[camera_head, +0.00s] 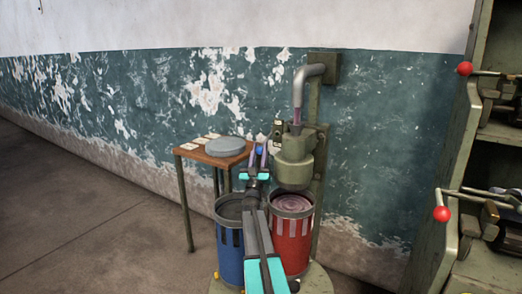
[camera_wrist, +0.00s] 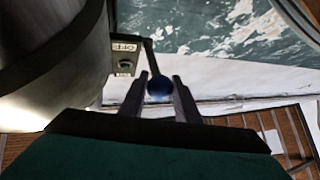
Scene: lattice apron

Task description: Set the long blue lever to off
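The long blue lever shows as a dark blue ball knob (camera_wrist: 160,88) on a thin dark shaft, in the middle of the wrist view. The shaft runs up to a switch box with a label plate (camera_wrist: 125,46). In the head view the blue knob (camera_head: 259,150) is small, left of the green machine (camera_head: 295,160). My gripper (camera_wrist: 160,80) has one finger on each side of the knob. The fingers seem to touch it, with the knob filling the gap. In the head view my gripper (camera_head: 259,154) partly hides the lever. The label is too small to read surely.
A blue drum (camera_head: 229,255) and a red drum (camera_head: 293,240) stand below my gripper. A green shelf (camera_head: 450,240) with red-knobbed levers is at right. The floor at left is clear.

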